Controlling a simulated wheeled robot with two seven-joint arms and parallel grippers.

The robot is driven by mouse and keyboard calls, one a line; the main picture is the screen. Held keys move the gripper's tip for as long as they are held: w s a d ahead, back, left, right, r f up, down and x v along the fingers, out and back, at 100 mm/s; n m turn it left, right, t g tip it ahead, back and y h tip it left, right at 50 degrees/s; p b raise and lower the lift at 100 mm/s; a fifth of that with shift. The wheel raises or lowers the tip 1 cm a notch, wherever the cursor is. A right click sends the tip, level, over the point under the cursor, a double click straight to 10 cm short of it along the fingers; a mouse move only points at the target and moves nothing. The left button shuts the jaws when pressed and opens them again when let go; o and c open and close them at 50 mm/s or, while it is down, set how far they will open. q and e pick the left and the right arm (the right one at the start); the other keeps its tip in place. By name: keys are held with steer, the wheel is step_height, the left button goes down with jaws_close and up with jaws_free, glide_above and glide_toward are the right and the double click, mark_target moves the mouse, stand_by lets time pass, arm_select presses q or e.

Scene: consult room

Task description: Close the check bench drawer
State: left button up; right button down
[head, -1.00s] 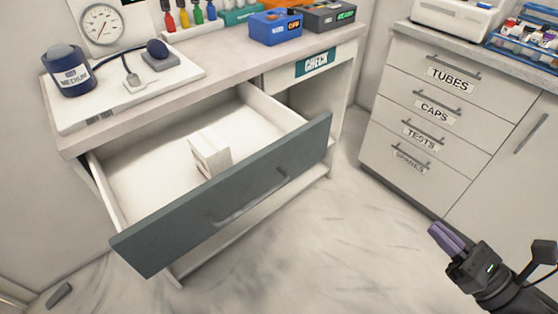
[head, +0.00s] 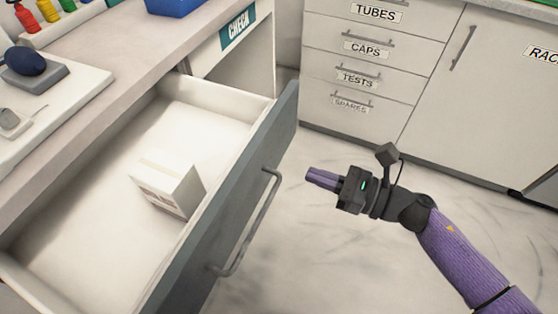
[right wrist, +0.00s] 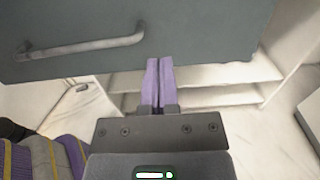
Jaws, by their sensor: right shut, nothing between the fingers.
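The check bench drawer (head: 222,210) stands pulled out, with a dark grey-green front and a bar handle (head: 262,222). A white box (head: 168,183) stands inside it. My right gripper (head: 308,178) is shut and empty, to the right of the drawer front and apart from it in the head view. In the right wrist view the shut purple fingers (right wrist: 159,85) point toward the drawer front (right wrist: 200,28), with the handle (right wrist: 85,46) to their left. My left gripper is not in view.
The bench top (head: 110,88) carries a blue bin (head: 175,5), colored bottles and a gauge bulb. A cabinet with labelled drawers (head: 365,50) stands at the back right. The floor (head: 330,250) between the drawer and my right arm is clear.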

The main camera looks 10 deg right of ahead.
mark_target(269, 159)
steer(key=x, duration=0.6)
steer(key=shift+w, duration=0.1)
steer(key=shift+w+a, duration=0.25)
steer(key=shift+a, duration=0.15)
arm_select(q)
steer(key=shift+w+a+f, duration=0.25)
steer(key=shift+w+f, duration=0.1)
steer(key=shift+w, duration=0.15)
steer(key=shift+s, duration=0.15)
arm_select(e)
steer(key=shift+a, duration=0.1)
